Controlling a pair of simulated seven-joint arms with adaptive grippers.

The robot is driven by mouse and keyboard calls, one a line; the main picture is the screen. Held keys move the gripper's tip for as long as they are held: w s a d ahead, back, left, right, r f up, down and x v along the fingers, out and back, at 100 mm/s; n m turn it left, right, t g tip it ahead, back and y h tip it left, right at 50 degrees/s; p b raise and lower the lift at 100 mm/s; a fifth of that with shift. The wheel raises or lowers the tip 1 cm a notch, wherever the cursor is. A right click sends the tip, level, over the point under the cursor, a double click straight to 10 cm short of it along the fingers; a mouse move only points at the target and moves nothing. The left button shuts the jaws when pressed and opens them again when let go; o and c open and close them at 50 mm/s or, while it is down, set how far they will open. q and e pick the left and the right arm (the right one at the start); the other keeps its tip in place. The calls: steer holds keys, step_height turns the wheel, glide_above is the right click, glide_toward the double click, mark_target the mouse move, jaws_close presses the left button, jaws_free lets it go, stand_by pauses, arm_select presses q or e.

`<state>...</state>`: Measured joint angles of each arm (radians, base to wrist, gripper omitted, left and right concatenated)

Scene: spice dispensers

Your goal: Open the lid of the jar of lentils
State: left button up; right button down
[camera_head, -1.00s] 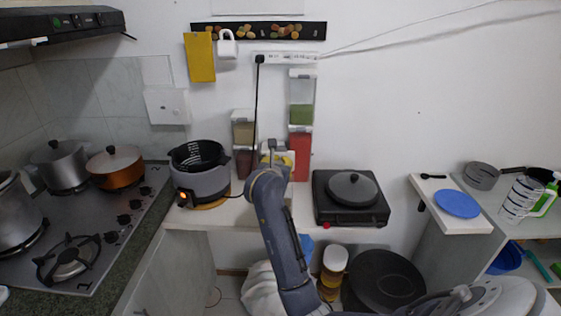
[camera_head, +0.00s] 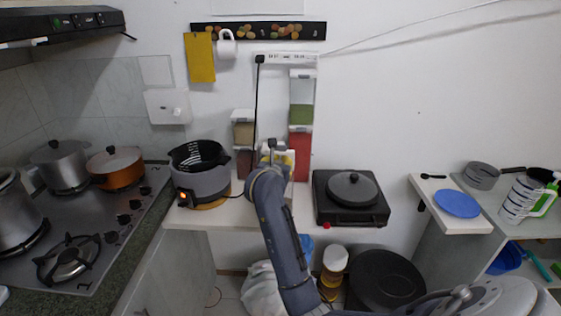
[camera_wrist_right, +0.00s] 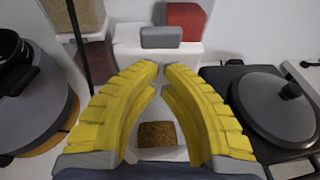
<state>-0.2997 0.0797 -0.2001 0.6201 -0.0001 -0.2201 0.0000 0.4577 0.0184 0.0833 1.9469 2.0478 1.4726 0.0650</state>
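A white container with a grey tab (camera_wrist_right: 160,37) stands just beyond my right gripper's fingertips in the wrist view. Brown contents (camera_wrist_right: 157,134) show low down between the fingers; I cannot tell for certain that they are the lentils. My right gripper (camera_wrist_right: 161,68) has yellow ribbed fingers with their tips nearly together and nothing clearly gripped between them. In the head view the right gripper (camera_head: 278,155) is at the counter's back, in front of the dispensers, and hides the container there. Whether the fingertips touch the container or lid is unclear. My left gripper is out of view.
Stacked dispensers with tan (camera_head: 244,131), green (camera_head: 302,114) and red (camera_head: 302,158) contents stand along the wall. A grey fryer (camera_head: 202,183) is to the left. A black hotplate (camera_head: 350,210) with a lidded pan is to the right. A black cable hangs beside the gripper.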

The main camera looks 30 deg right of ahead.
steer(key=shift+w+d, duration=0.55)
steer(key=shift+w, duration=0.2)
steer(key=d+r+v, duration=0.1)
steer(key=v, duration=0.9)
steer(key=shift+r, duration=0.35)
steer(key=shift+s+d, duration=0.1)
steer(key=shift+s, duration=0.05)
